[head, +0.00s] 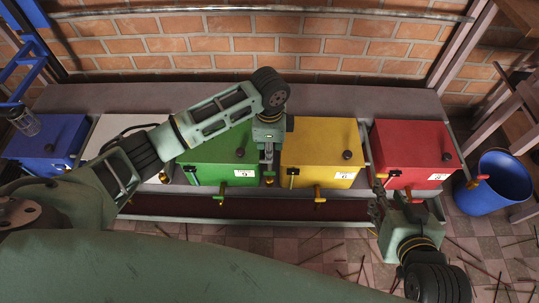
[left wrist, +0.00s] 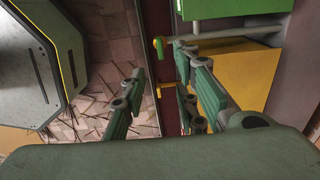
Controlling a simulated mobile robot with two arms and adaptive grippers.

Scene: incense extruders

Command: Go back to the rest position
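My left gripper (head: 268,172) hangs between the green box (head: 215,154) and the yellow box (head: 321,140) in the head view. In the left wrist view its two fingers (left wrist: 164,88) stand apart with nothing held between them. A green lever (left wrist: 159,46) and a yellow lever (left wrist: 166,90) show past the fingers. My right gripper (head: 376,202) is at the front left of the red box (head: 410,147), low by the bench front. Its fingers are small and partly overlapped, so their opening is unclear. Whether it touches the box cannot be told.
A blue box (head: 48,138) and a white box (head: 112,130) stand farther left on the bench. Levers stick out from the box fronts above a dark red trough (head: 335,209). A blue bin (head: 490,182) stands at right. Thin sticks litter the tiled floor. A brick wall is behind.

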